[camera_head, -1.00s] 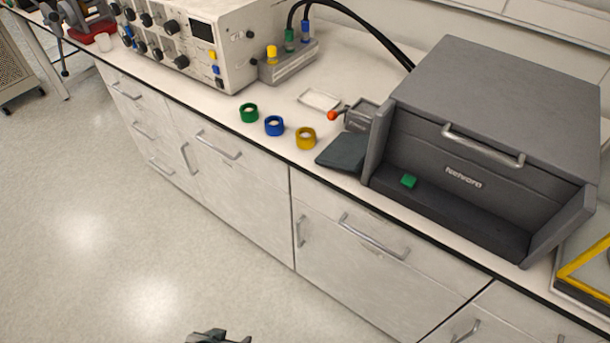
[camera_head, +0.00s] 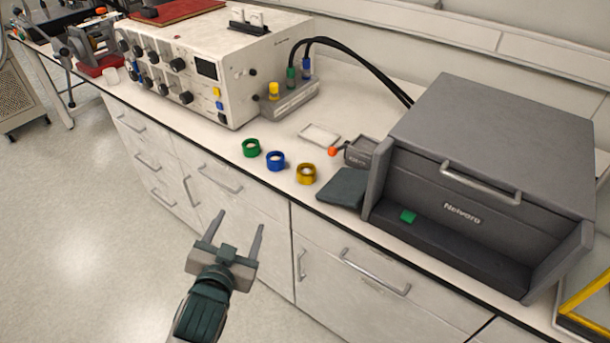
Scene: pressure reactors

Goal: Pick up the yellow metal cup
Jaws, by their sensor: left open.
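The yellow metal cup (camera_head: 306,174) is a short golden ring-shaped cup near the front edge of the white counter. It stands at the right end of a row with a blue cup (camera_head: 275,161) and a green cup (camera_head: 251,148). My left gripper (camera_head: 238,229) is open and empty. It is in front of the counter, below and to the left of the yellow cup in the picture, and apart from it. My right gripper is not in view.
A dark flat pad (camera_head: 343,188) and a large grey Nelvara box (camera_head: 490,150) stand right of the yellow cup. A small grey device with an orange knob (camera_head: 333,151) and a white tray (camera_head: 319,134) lie behind. A control unit (camera_head: 215,75) stands at the back left.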

